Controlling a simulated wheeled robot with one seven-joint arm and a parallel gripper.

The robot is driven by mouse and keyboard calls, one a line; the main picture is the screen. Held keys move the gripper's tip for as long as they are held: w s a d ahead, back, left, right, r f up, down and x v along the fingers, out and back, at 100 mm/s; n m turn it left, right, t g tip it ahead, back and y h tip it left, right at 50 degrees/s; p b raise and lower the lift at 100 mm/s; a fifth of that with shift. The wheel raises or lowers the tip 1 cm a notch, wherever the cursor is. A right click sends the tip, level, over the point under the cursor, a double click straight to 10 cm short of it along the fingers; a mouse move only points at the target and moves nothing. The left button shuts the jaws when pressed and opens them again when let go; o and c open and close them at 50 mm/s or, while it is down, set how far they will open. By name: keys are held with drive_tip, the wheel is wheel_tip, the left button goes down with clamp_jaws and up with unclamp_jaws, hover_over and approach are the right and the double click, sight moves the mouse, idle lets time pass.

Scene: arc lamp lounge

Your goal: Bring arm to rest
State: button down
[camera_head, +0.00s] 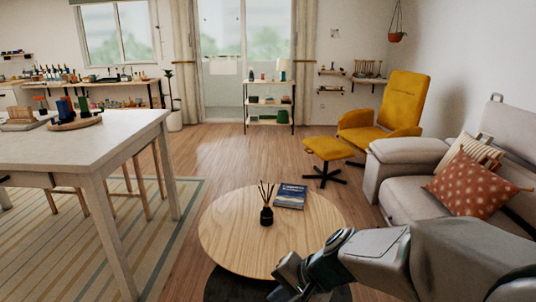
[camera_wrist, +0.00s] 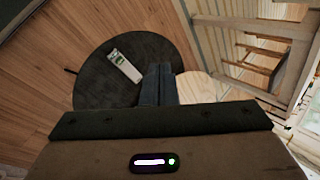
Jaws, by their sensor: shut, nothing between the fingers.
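My arm (camera_head: 440,255) reaches in from the lower right in the head view, bent over the near right edge of the round wooden coffee table (camera_head: 240,240). My gripper (camera_head: 287,287) hangs at its end, low in the picture, and its tips are hard to make out there. In the wrist view my gripper's two dark fingers (camera_wrist: 158,85) are together with nothing between them. They overlap the edge of a dark round surface (camera_wrist: 98,80) in the picture; I cannot tell the gap between them.
A white and green item (camera_wrist: 125,66) lies on the dark round surface. A reed diffuser (camera_head: 266,216) and a blue book (camera_head: 291,196) stand on the coffee table. A grey sofa (camera_head: 410,198) is at right, a white table (camera_head: 95,145) at left. Wooden floor (camera_head: 215,150) beyond is clear.

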drive_tip(key=s+d+r+n+h+p, duration=0.2)
drive_tip(key=s+d+r+h+p, duration=0.1)
drive_tip(key=d+r+p, duration=0.3)
drive_tip(key=s+d+r+n+h+p, duration=0.3)
drive_tip(key=s+d+r+p, duration=0.2)
drive_tip(key=r, duration=0.5)
drive_tip(key=shift+s+d+r+n+h+p, duration=0.25)
drive_tip(key=shift+s+d+n+h+p, duration=0.1)
drive_tip(key=shift+s+d, duration=0.45)
drive_tip(key=shift+w, duration=0.1)
idle(0.9)
